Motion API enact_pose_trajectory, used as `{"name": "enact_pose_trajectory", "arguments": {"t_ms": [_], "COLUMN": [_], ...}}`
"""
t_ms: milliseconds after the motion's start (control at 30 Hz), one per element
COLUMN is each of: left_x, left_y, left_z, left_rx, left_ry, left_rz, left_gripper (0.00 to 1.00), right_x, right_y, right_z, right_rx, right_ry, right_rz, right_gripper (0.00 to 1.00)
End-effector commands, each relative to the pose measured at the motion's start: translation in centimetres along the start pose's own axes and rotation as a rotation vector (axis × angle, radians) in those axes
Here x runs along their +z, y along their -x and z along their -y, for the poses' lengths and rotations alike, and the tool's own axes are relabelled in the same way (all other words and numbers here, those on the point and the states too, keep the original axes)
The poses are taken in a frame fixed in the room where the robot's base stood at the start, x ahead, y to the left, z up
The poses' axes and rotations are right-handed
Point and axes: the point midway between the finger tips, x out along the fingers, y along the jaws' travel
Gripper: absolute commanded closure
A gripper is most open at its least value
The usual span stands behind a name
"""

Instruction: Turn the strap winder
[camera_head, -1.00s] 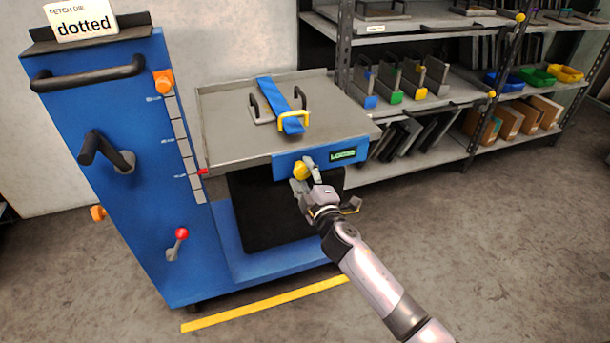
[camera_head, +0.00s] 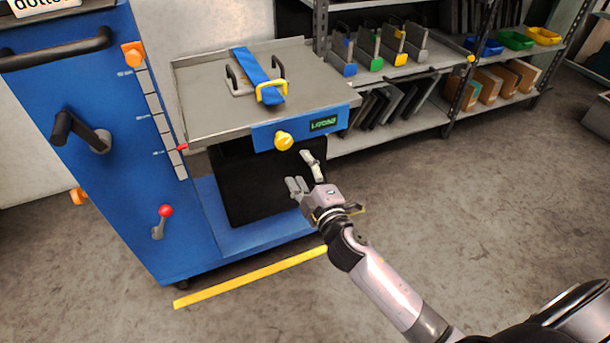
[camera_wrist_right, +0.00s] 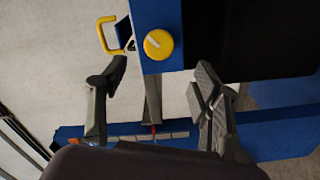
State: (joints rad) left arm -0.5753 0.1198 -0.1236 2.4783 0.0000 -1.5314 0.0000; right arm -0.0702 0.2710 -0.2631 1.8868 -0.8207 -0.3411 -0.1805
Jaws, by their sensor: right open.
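The strap winder, a round yellow knob (camera_head: 284,141), sits on the blue front panel (camera_head: 262,138) of the cart's grey table. In the right wrist view the knob (camera_wrist_right: 158,44) shows a pale line across its face. A blue strap (camera_head: 256,66) lies over the table top, with a yellow loop (camera_head: 272,92) at its near end. My right gripper (camera_head: 303,171) is open and empty, just below and in front of the knob, apart from it. In the wrist view its fingers (camera_wrist_right: 162,78) are spread either side below the knob. My left gripper is not in view.
A small green-lit display (camera_head: 324,123) sits right of the knob; its text is blurred, perhaps "LOOSE". The blue column (camera_head: 95,190) at left carries a crank and a red-tipped lever (camera_head: 165,211). Shelves (camera_head: 400,127) with dies stand behind. The floor at right is clear.

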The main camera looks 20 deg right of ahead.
Motion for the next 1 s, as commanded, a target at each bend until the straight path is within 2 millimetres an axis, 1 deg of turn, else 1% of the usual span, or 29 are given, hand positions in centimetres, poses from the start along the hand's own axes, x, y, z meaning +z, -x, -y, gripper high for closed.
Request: {"name": "enact_pose_trajectory", "arguments": {"t_ms": [33, 100, 200, 500, 567, 667, 767, 800, 900, 1000], "left_x": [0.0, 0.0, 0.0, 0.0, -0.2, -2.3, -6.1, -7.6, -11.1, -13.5], "left_y": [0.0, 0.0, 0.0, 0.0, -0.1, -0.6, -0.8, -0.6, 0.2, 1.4], "left_z": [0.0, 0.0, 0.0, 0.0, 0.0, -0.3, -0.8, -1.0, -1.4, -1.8], "left_rx": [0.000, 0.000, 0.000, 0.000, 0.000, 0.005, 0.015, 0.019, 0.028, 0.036], "left_ry": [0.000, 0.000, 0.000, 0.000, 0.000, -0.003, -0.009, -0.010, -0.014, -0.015], "left_rz": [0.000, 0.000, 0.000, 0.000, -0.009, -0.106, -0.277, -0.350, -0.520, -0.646], "left_gripper": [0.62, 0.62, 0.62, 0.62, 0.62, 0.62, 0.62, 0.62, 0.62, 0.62], "right_x": [0.0, 0.0, 0.0, 0.0, 0.0, -0.1, -0.2, -0.3, -0.3, -0.2], "right_y": [0.7, 1.3, 1.7, 1.8, 1.9, 2.6, 3.9, 4.4, 5.7, 6.7], "right_z": [0.1, 0.1, 0.0, 0.0, 0.1, 0.6, 1.1, 1.1, 1.0, 0.6], "right_rx": [-0.001, -0.001, 0.000, 0.000, -0.001, -0.011, -0.021, -0.021, -0.016, -0.006], "right_ry": [-0.001, -0.001, -0.001, -0.001, -0.025, -0.182, -0.473, -0.600, -0.887, -1.094], "right_rz": [0.001, 0.000, 0.000, 0.000, 0.000, 0.004, 0.008, 0.009, 0.010, 0.005], "right_gripper": [0.41, 0.41, 0.41, 0.41, 0.41, 0.41, 0.41, 0.41, 0.41, 0.41]}}
